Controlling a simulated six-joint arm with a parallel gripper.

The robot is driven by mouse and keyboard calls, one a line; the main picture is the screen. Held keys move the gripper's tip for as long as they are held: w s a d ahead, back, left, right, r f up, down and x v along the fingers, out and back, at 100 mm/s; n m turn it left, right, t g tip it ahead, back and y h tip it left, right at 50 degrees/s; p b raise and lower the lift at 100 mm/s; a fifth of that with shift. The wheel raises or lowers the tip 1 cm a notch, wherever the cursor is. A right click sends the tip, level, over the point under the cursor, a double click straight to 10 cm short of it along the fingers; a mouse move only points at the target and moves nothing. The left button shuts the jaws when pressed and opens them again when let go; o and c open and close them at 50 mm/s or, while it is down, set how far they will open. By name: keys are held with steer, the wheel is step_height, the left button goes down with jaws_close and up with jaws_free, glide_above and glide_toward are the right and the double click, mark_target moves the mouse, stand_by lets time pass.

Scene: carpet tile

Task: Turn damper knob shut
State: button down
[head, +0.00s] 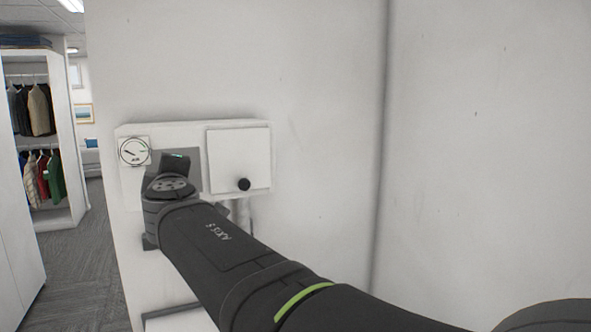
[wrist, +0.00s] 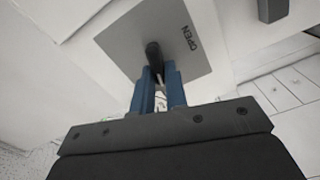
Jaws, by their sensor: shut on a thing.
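The damper knob (wrist: 153,50), a dark upright handle, stands on a grey plate (wrist: 125,38) marked OPEN in the wrist view. My gripper (wrist: 158,74) has its blue fingers on either side of the knob's near end and is shut on it. The knob's lower part is hidden between the fingers. In the head view the grey plate (head: 192,156) shows only in part behind my wrist, and the knob and fingertips are hidden there. I cannot tell which mark the knob points to.
A round gauge (head: 134,151) sits left of the plate. A wall corner lies farther right. Open clothes shelving (head: 45,130) stands far left.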

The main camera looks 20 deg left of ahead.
steer(key=shift+f+n, duration=0.15)
steer(key=shift+n, duration=1.35)
steer(key=c, duration=1.4)
jaws_free()
steer(key=shift+c, duration=0.2)
steer(key=v, duration=1.7)
steer(key=shift+s+d, duration=0.1)
steer(key=x, duration=1.7)
